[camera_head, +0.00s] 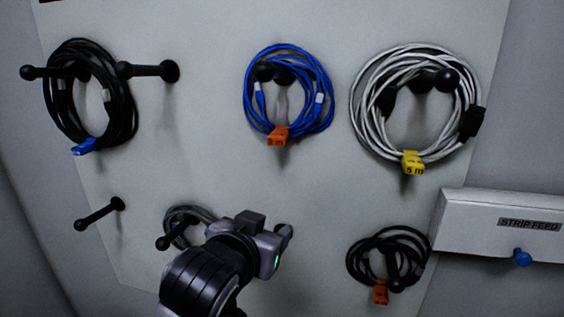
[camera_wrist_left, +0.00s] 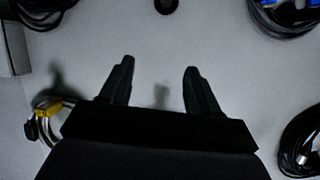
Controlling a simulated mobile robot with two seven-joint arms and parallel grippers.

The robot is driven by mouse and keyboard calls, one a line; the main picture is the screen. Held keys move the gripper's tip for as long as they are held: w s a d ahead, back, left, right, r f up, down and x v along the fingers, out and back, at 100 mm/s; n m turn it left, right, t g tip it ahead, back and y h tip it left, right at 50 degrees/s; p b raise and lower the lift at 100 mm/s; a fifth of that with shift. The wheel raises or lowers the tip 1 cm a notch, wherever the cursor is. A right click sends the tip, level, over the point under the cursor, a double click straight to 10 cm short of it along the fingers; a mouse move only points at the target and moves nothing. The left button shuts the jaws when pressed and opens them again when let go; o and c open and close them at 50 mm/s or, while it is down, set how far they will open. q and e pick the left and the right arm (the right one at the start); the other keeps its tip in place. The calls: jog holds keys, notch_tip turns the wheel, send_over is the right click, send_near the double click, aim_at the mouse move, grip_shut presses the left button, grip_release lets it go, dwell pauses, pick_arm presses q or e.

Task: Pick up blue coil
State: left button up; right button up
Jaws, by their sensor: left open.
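The blue coil (camera_head: 322,72) hangs on dark pegs at the upper middle of the grey board in the head view, with an orange tag (camera_head: 278,136) at its bottom. My left gripper (camera_head: 284,234) is below the blue coil, apart from it, in front of the lower board. In the left wrist view the two fingers of the left gripper (camera_wrist_left: 154,75) are spread, with only bare board between them. I cannot make out the blue coil for sure in the left wrist view. My right gripper is not in view.
A black coil (camera_head: 128,110) hangs upper left, a white coil (camera_head: 362,115) with a yellow tag upper right, and another black coil (camera_head: 357,262) lower right. A dark coil (camera_head: 178,215) is partly hidden by my arm. Bare pegs (camera_head: 100,213) stick out left. A "STRIP FEED" box (camera_head: 475,215) stands right.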

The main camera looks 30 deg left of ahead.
aim_at(275, 137)
pick_arm(q)
notch_tip(275, 137, up, 13)
jog(key=w+n+t+y, duration=0.1)
jog(key=n+t+y, duration=0.1)
jog(key=t, duration=0.2)
jog(key=shift+p+x, duration=0.55)
jog(key=shift+x, duration=3.05)
jog(key=shift+s, duration=0.1)
jog(key=c, duration=1.1)
